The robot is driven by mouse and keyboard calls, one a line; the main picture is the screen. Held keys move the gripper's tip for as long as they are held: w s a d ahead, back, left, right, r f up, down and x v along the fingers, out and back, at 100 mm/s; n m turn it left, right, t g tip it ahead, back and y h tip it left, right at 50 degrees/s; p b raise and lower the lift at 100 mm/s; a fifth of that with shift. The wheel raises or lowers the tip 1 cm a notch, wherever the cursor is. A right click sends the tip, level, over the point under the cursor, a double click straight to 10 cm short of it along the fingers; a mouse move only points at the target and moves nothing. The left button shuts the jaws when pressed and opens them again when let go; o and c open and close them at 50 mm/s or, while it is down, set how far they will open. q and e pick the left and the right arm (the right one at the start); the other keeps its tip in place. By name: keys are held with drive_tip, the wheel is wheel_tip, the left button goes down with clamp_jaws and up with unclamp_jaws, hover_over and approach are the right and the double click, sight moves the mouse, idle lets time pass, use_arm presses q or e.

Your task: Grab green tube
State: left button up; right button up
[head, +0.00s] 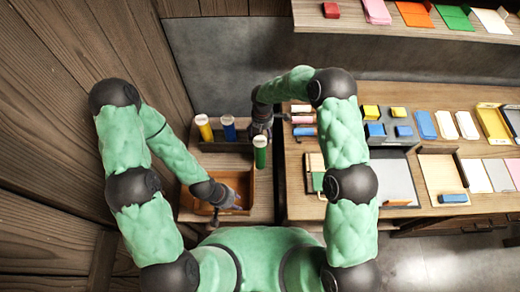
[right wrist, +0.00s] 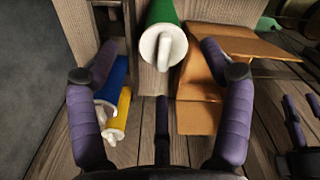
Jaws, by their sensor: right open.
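The green tube (head: 260,152) stands in the head view with a white cap on top. In the right wrist view the green tube (right wrist: 162,42) is at the top centre, its white looped end facing the camera. My right gripper (head: 262,126) is just behind it in the head view. In the right wrist view its two purple fingers are wide apart, with the tube between and beyond the fingertips, touching neither. My left gripper (head: 230,203) is low over the brown open box; its finger opening is unclear.
A yellow tube (head: 204,127) and a blue tube (head: 228,127) stand left of the green one. The brown box (head: 245,182) is in front of them. A wooden bench (head: 294,190) with trays and coloured blocks lies to the right. A wooden wall closes the left.

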sight(262, 138)
drive_tip(key=f, duration=0.3)
drive_tip(key=shift+s+f, duration=0.3)
drive_tip(key=shift+w+f, duration=0.15)
drive_tip(key=shift+f, duration=0.4)
drive_tip(key=shift+a+f, duration=0.2)
drive_tip(key=shift+f, duration=2.35)
drive_tip(key=shift+c, duration=0.3)
clamp_jaws()
